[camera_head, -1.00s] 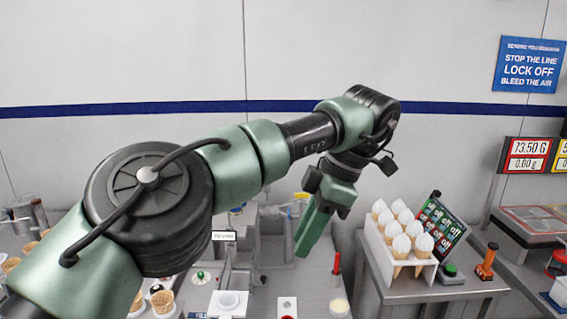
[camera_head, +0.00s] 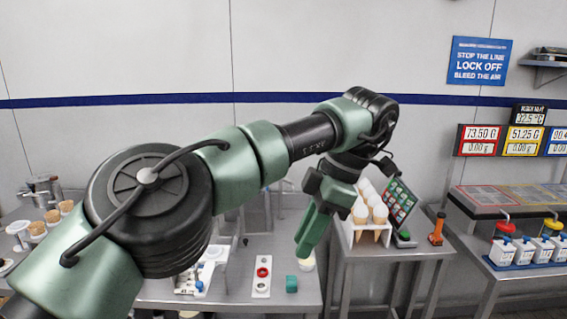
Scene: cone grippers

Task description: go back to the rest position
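My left arm reaches in from the left across the head view. Its green gripper (camera_head: 305,250) hangs down in the middle, over the right part of the steel workbench. The fingers are seen edge-on, so whether they are open or shut is not clear, and no held object shows. My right gripper is not in view.
A steel workbench (camera_head: 240,292) holds a white plate with a red ring (camera_head: 262,272) and a green block (camera_head: 291,284). White-topped cones (camera_head: 378,214) stand in a rack on a side table. An orange tool (camera_head: 437,229) stands there. White containers (camera_head: 525,250) are at right.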

